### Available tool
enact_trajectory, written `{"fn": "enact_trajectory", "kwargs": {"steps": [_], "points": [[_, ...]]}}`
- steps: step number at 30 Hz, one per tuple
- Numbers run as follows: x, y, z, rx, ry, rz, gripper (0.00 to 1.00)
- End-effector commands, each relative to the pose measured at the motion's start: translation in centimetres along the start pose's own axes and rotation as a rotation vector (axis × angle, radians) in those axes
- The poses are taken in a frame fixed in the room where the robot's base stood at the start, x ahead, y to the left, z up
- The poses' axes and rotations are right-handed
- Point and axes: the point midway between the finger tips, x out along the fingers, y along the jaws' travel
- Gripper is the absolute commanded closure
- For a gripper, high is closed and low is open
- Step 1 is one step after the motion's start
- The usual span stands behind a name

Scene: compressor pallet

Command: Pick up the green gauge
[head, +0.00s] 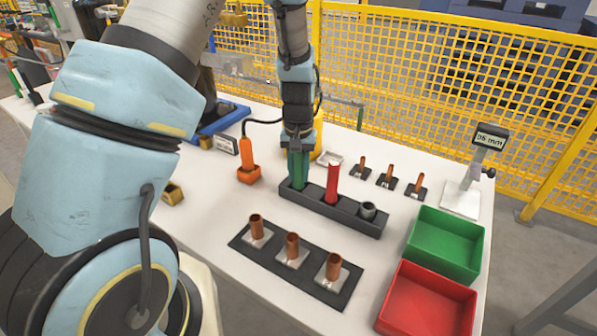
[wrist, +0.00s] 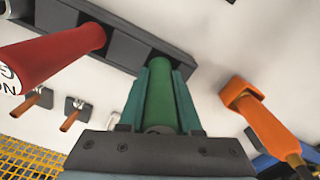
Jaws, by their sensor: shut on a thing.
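The green gauge (wrist: 160,102) is a green cylinder standing upright between the teal fingers of my gripper (wrist: 160,85) in the wrist view. My gripper (head: 297,165) is shut on it from above. In the head view the gauge stands at the left end of the dark rack (head: 345,217), its lower end at the left slot; how deep it sits is hidden. A red gauge (head: 332,183) stands in the middle slot, apart from my gripper. It also shows at the left of the wrist view (wrist: 50,58).
An orange tool in an orange holder (head: 248,174) stands left of the rack. A dark plate (head: 262,256) with copper tubes lies in front. A green bin (head: 445,243) and a red bin (head: 427,300) stand right. A display stand (head: 460,199) and yellow fence (head: 450,70) are behind.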

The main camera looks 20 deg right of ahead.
Motion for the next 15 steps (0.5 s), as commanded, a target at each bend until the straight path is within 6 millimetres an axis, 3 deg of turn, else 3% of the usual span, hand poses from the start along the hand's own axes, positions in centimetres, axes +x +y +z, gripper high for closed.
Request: {"fn": "enact_trajectory", "kwargs": {"steps": [4,15], "points": [[-0.01,0.0,0.0,0.0,0.0,0.0,1.0],[-0.04,0.0,-0.02,0.0,0.0,0.0,1.0]]}}
